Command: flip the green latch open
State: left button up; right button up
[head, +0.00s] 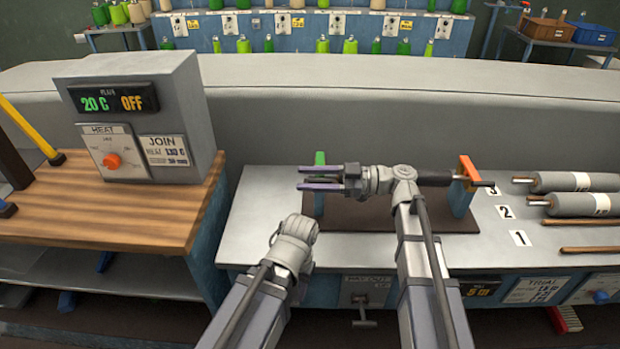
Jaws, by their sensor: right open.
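The green latch (320,158) stands upright at the left end of a brown cradle base (365,212) on the grey bench. My right gripper (319,178) points left, with its two purple-grey fingers spread apart. The fingers are in front of the latch's post and overlap it in the picture; I cannot tell whether they touch it. Nothing shows clearly held between them. The lower part of the post is partly hidden by the fingers. My left arm ends in a rounded wrist joint below and left of the latch; its gripper does not show.
An orange latch (467,168) on a blue post stands at the right, by a dark roller (436,178). Grey rollers (573,182) lie further right beside number labels. A heater box (140,120) stands on the wooden table at left. The bench left of the cradle is clear.

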jog(key=shift+c, duration=0.3)
grip_shut()
dwell(1.1)
